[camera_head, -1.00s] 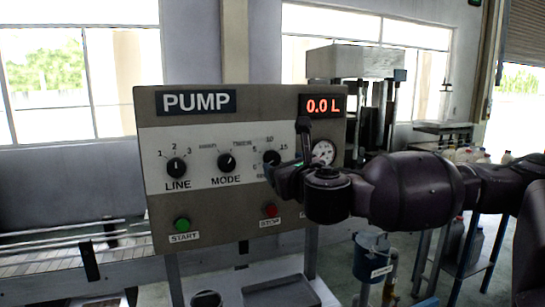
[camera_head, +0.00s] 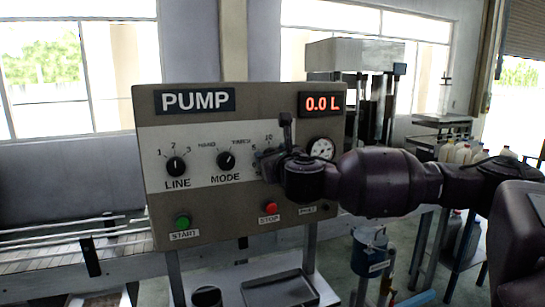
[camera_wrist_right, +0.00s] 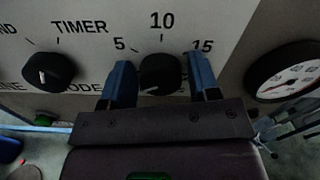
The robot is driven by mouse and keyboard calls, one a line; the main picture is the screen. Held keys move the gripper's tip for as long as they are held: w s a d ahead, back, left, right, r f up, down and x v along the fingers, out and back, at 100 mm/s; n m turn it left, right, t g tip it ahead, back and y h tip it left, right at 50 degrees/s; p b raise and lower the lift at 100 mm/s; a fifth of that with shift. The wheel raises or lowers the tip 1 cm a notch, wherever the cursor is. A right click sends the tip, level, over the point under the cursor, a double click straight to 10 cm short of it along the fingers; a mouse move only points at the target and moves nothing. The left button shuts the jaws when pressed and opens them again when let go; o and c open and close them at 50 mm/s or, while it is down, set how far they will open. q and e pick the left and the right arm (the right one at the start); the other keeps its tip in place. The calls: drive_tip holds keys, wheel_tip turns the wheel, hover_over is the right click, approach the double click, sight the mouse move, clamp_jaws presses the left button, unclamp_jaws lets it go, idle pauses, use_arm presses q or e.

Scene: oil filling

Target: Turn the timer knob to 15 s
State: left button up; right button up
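The pump panel (camera_head: 215,215) faces me with a row of black knobs. The timer knob (camera_wrist_right: 160,73) sits under the scale marks 5, 10 and 15 in the right wrist view; its pale mark is low on the left of its face. My right gripper (camera_wrist_right: 162,78) has its two blue fingers apart, one on each side of this knob. I cannot tell whether they touch it. In the head view my right gripper (camera_head: 268,166) covers most of the knob and part of its scale. My left gripper is not in view.
The mode knob (camera_head: 227,161) and line knob (camera_head: 176,167) are left of the timer knob. A round gauge (camera_head: 321,149) is close on the right. The green start button (camera_head: 183,222) and red stop button (camera_head: 271,208) are below. The display (camera_head: 322,104) reads 0.0 L.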

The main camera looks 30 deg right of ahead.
drive_tip(key=c, duration=0.6)
